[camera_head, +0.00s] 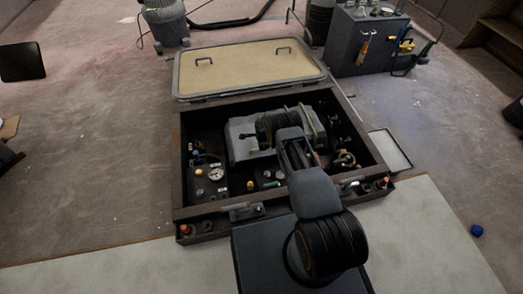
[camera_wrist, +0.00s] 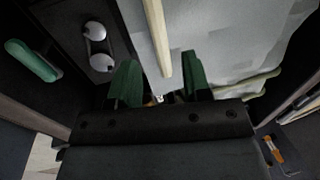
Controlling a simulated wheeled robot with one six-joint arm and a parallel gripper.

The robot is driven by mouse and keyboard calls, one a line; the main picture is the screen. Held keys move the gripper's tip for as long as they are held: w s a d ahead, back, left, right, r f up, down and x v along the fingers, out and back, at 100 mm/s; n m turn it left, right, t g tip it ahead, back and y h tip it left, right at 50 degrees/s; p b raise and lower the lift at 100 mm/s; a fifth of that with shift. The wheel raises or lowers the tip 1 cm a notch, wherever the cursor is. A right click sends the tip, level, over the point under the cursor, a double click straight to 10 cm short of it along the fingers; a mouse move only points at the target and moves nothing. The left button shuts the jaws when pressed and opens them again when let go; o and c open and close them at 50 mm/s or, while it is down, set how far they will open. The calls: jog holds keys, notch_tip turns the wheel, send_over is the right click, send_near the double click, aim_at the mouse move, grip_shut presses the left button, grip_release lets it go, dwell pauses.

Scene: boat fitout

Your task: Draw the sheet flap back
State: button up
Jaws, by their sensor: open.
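A pale grey sheet (camera_head: 240,146) covers a bulky unit inside the open floor bay; it also fills the upper middle and right of the wrist view (camera_wrist: 225,45). A tan strip (camera_wrist: 158,40) runs down across the sheet in the wrist view, and its lower end lies between my fingers. I cannot tell whether it is part of the flap. My gripper (camera_wrist: 161,84) has green fingers, spread apart with the strip's end between them. Contact with the sheet cannot be made out. In the head view my arm hides the gripper and part of the sheet.
The bay's dark walls (camera_head: 182,165) surround the unit, with a gauge (camera_head: 215,174) and several coloured caps at lower left. The tan hatch lid (camera_head: 245,68) lies open behind. A shallow tray (camera_head: 391,150) is at right. A green handle (camera_wrist: 33,60) shows in the wrist view.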

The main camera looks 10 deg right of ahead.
jog(key=shift+w+f+b, duration=0.2)
jog(key=shift+f+b, duration=0.25)
jog(key=shift+f, duration=0.65)
jog(key=shift+w+f+b, duration=0.2)
jog(key=shift+f+b, duration=0.2)
jog(key=shift+f, duration=0.65)
grip_shut()
